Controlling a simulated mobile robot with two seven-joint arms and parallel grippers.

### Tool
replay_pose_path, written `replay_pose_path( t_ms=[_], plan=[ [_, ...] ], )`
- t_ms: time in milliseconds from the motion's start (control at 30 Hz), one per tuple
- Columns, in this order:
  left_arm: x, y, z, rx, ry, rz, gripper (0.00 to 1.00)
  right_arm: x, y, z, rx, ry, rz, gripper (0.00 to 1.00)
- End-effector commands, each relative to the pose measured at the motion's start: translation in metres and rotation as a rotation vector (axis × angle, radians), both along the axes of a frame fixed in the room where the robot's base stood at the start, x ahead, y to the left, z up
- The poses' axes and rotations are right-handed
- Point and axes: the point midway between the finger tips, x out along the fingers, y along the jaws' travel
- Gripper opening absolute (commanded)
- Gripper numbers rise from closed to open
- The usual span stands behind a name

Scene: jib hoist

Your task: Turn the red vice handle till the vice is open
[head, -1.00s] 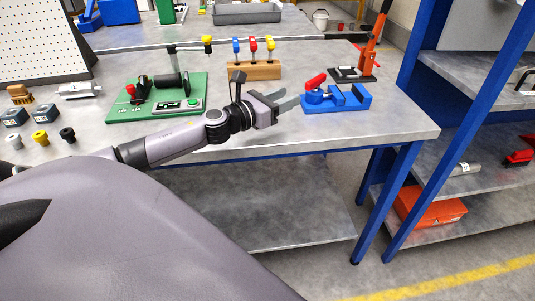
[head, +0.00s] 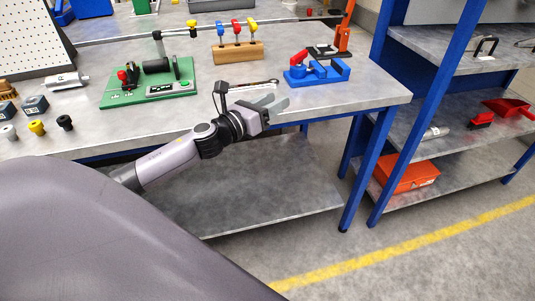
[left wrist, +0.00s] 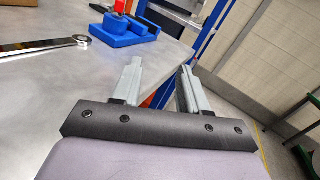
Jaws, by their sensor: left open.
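The blue vice (head: 329,73) stands on the bench near its right end. In the left wrist view the vice (left wrist: 122,38) is at the top, with only part of the red handle (left wrist: 119,6) showing at the picture's edge. My left gripper (head: 280,103) is open and empty, in front of and below the vice, by the bench's front edge. It is apart from the handle. Its two fingers (left wrist: 160,72) show spread in the left wrist view. My right gripper is not in view.
A spanner (left wrist: 45,46) lies on the bench beside my left gripper. A wooden block with coloured-handled tools (head: 238,52) and a green fixture board (head: 120,95) stand left of the vice. A blue shelf post (head: 415,105) rises at right.

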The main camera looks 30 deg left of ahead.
Motion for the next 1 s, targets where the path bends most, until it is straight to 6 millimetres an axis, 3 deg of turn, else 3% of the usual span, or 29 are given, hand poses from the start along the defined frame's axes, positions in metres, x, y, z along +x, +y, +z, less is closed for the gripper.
replay_pose_path(
  t_ms=[233, 600, 1000],
  plan=[
    [-0.012, -0.038, -0.031, -0.274, 0.079, -0.012, 0.44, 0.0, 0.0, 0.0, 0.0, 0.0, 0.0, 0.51],
    [-0.048, -0.041, -0.082, -0.67, 0.266, 0.044, 0.44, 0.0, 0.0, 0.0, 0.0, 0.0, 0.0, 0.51],
    [-0.057, -0.04, -0.092, -0.76, 0.306, 0.063, 0.44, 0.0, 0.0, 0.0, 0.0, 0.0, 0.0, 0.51]
  ],
)
